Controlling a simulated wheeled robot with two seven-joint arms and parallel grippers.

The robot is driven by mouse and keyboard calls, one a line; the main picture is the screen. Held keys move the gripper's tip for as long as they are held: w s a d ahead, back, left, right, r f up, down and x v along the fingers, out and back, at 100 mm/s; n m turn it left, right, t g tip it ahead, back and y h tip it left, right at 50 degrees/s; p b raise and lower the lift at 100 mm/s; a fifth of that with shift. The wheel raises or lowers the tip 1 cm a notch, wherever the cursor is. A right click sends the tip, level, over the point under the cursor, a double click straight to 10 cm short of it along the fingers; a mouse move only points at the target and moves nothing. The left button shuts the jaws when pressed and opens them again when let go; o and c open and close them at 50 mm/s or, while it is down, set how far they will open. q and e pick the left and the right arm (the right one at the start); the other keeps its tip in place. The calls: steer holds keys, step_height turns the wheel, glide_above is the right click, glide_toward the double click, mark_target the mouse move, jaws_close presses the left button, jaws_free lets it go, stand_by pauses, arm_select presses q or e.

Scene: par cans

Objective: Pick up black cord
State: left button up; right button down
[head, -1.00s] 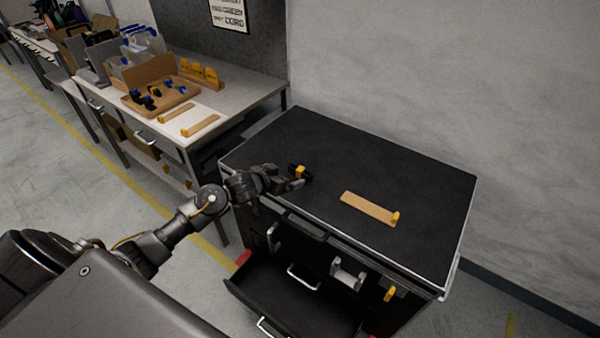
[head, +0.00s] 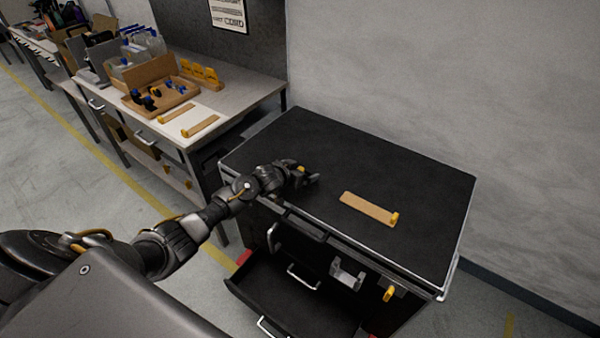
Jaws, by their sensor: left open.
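The black cord (head: 300,168) lies on the black top of the cabinet, toward its left side. Only a small yellow part of it shows now; my left gripper hides most of the rest. My left gripper (head: 308,177) is open at the cord, reaching in from the left, low over the cabinet top. I cannot tell whether its fingers are around the cord or touching it. My right gripper is not in view.
A wooden strip with a yellow end (head: 368,208) lies on the cabinet top (head: 400,165), right of my gripper. An open drawer (head: 290,295) juts out below. A workbench (head: 240,97) with a wooden tray (head: 148,107) and boxes stands behind left. The cabinet's back right is clear.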

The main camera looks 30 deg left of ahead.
arm_select(q)
steer(key=c, duration=0.7)
